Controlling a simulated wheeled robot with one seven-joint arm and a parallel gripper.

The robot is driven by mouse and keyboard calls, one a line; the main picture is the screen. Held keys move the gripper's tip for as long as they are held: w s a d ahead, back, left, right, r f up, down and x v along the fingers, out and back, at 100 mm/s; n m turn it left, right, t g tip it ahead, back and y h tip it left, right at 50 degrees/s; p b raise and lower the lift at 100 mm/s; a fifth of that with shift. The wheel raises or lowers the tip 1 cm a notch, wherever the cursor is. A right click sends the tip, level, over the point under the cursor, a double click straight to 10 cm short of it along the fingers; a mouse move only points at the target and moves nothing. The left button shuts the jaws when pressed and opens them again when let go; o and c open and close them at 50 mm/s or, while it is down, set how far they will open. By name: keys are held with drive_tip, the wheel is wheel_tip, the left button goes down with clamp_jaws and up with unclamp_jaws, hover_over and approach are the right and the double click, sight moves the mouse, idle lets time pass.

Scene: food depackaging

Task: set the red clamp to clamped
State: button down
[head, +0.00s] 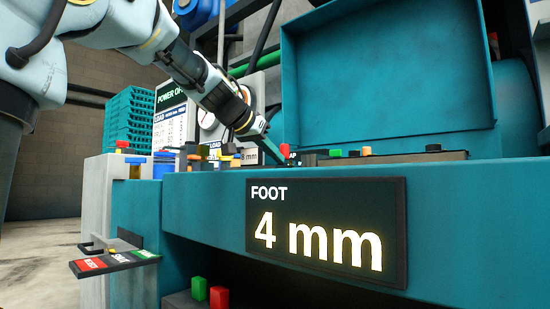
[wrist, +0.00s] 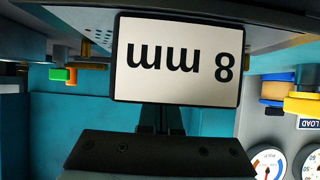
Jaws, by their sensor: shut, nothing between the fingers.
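My gripper (head: 282,157) reaches down to the right onto the machine's top ledge, its narrow fingers closed together and empty. In the wrist view the closed fingers (wrist: 162,118) point at the lower edge of an upside-down "8 mm" sign (wrist: 176,60). A small red part (head: 288,149) stands right at the fingertips in the head view, partly covered by them; it may be the red clamp. I cannot tell whether they touch, nor whether it is clamped.
A teal raised panel (head: 390,75) stands behind the ledge. A "FOOT 4 mm" display (head: 326,232) is on the front. A red-and-green tabbed lever (head: 115,262) juts out at lower left.

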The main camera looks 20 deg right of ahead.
drive_tip(key=shift+f, duration=0.8)
drive_tip(key=shift+a, duration=0.1)
drive_tip(key=v, duration=0.3)
drive_tip(key=p+v, duration=0.1)
drive_tip(key=v, duration=0.3)
drive_tip(key=r+p+v, duration=0.1)
drive_tip(key=v, duration=0.3)
drive_tip(key=shift+r, duration=0.15)
